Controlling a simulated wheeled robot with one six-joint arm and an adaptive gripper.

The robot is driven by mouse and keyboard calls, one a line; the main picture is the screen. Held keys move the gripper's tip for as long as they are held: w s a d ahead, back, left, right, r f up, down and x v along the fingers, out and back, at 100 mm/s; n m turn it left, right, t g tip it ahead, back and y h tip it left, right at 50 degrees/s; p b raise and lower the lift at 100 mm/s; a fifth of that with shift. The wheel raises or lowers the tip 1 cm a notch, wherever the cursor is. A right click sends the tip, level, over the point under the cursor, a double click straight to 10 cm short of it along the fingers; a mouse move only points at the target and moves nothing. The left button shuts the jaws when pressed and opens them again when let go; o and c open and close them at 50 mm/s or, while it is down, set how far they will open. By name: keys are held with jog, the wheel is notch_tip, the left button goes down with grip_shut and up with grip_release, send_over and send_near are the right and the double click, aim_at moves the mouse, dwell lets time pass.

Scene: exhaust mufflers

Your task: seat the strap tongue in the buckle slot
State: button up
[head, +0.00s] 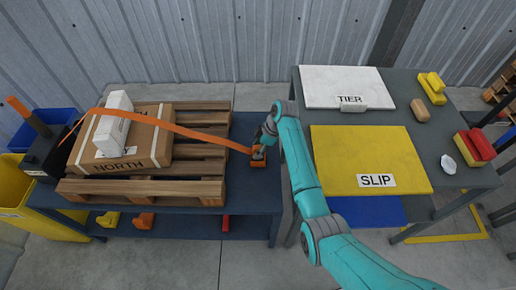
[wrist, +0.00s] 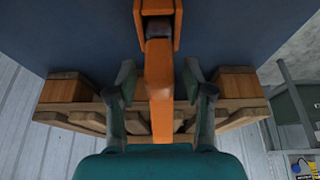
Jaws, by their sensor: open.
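The orange strap (head: 180,127) runs from the left over the boxed load to the right side of the pallet. Its tongue end (wrist: 160,90) lies between my fingers in the wrist view, with a gap on each side. The orange buckle (head: 258,163) is on the blue table beside the pallet. In the wrist view the buckle (wrist: 177,20) is just ahead of the tongue, in line with it. A dark piece shows at the buckle's mouth; I cannot tell how deep the tongue sits. My gripper (wrist: 159,80) is open around the strap; it also shows in the head view (head: 262,148).
The wooden pallet (head: 140,188) holds a carton marked NORTH (head: 120,166) and a white block (head: 113,125). A black strap tool (head: 45,150) stands at the left. A grey table (head: 455,178) at the right carries a yellow SLIP sheet (head: 360,150) and a white TIER sheet (head: 345,82).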

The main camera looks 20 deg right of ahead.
jog(key=v, duration=1.2)
jog(key=shift+a+r, duration=0.1)
